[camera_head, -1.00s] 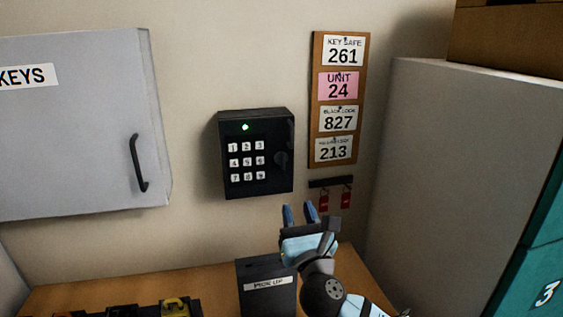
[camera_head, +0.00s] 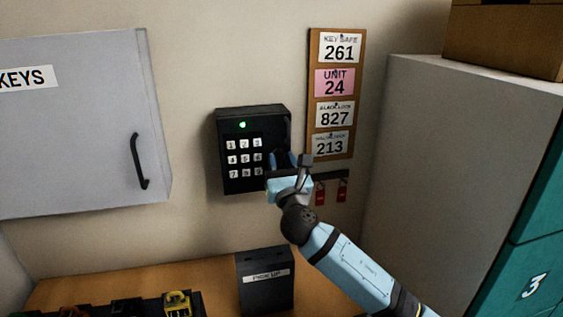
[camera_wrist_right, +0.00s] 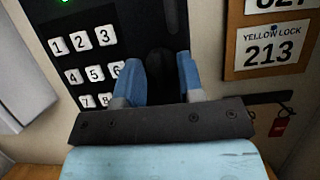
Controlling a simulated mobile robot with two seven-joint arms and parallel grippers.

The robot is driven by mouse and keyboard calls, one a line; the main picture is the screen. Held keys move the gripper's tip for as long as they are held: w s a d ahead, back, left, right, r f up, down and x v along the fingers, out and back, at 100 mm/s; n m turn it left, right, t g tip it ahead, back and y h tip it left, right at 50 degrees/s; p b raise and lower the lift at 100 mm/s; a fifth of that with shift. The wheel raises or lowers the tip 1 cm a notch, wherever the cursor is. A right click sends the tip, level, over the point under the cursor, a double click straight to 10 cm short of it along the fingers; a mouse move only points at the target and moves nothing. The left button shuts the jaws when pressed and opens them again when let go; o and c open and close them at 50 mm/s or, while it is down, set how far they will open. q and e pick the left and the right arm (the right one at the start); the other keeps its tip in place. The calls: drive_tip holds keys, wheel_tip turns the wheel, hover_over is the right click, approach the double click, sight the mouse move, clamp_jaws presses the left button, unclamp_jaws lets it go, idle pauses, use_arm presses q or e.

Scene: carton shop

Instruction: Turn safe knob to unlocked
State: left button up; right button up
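The black key safe (camera_head: 231,187) hangs on the wall with a lit green light and a white number keypad (camera_head: 245,159). It also shows in the right wrist view (camera_wrist_right: 45,22). Its dark round knob (camera_wrist_right: 161,66) sits right of the keypad; in the head view my gripper mostly hides it. My right gripper (camera_head: 283,160) is at the safe's lower right. In the right wrist view its blue fingers (camera_wrist_right: 160,80) are apart, one on each side of the knob. Whether they touch it I cannot tell. My left gripper is not in view.
A grey KEYS cabinet (camera_head: 85,120) is on the left. A board with number cards (camera_head: 314,95) and a rack with red tags (camera_head: 342,190) are right of the safe. A black PICK UP box (camera_head: 265,295) stands on the wooden counter below.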

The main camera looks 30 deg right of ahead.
clamp_jaws()
